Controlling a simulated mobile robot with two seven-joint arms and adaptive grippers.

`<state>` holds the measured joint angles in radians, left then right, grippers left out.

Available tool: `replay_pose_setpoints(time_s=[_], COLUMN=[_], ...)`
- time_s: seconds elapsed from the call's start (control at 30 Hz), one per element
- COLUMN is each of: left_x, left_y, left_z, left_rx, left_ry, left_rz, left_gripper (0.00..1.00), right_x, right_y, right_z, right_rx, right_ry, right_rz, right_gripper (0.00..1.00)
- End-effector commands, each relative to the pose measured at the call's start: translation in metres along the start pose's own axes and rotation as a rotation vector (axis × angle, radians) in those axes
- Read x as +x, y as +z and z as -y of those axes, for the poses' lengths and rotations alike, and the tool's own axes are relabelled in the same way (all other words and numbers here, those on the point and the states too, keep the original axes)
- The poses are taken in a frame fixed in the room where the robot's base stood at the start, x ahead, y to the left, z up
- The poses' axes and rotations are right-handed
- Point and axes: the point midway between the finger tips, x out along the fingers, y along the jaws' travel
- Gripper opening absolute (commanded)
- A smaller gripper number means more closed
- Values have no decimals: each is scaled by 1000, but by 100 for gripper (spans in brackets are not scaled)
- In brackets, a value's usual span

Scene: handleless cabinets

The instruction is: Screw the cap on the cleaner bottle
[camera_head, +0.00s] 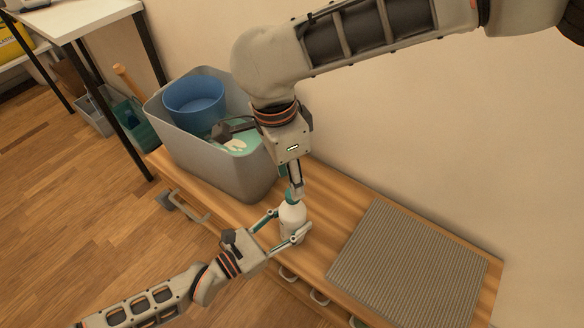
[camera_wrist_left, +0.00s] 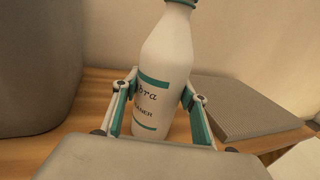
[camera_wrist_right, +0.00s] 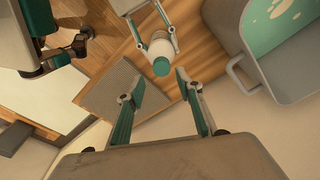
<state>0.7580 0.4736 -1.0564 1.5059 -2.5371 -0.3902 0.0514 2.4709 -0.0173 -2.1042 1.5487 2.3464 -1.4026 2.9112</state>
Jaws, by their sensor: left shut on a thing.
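The white cleaner bottle (camera_head: 291,214) stands upright near the front edge of the wooden bench. Its label and teal bands show in the left wrist view (camera_wrist_left: 161,75). My left gripper (camera_head: 290,224) is shut around the bottle's body from the front, one finger on each side. A teal cap (camera_wrist_right: 161,66) sits on top of the bottle in the right wrist view; how tightly it sits cannot be told. My right gripper (camera_head: 296,190) points down from above the bottle. Its fingers (camera_wrist_right: 160,84) are apart with nothing between them, close to the cap.
A grey bin (camera_head: 215,165) holding a blue bucket (camera_head: 195,100) and other items stands left of the bottle on the bench (camera_head: 325,195). A grey ribbed mat (camera_head: 408,265) lies to the right. The wall is close behind.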

Motion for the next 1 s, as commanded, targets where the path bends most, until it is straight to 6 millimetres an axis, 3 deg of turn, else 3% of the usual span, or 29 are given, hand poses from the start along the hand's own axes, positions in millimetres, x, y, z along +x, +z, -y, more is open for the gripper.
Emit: replay_pose_setpoints(time_s=[0.5, 1.0], left_x=[0, 0], left_y=[0, 0], left_z=[0, 0], left_rx=[0, 0], left_ry=[0, 0], left_rz=[-1, -1], left_gripper=[0, 0], right_x=[-5, -16], right_y=[24, 30], right_z=[-15, -18], right_rx=[-1040, -2084], right_ry=[14, -52], right_rz=[57, 87], right_gripper=[36, 36])
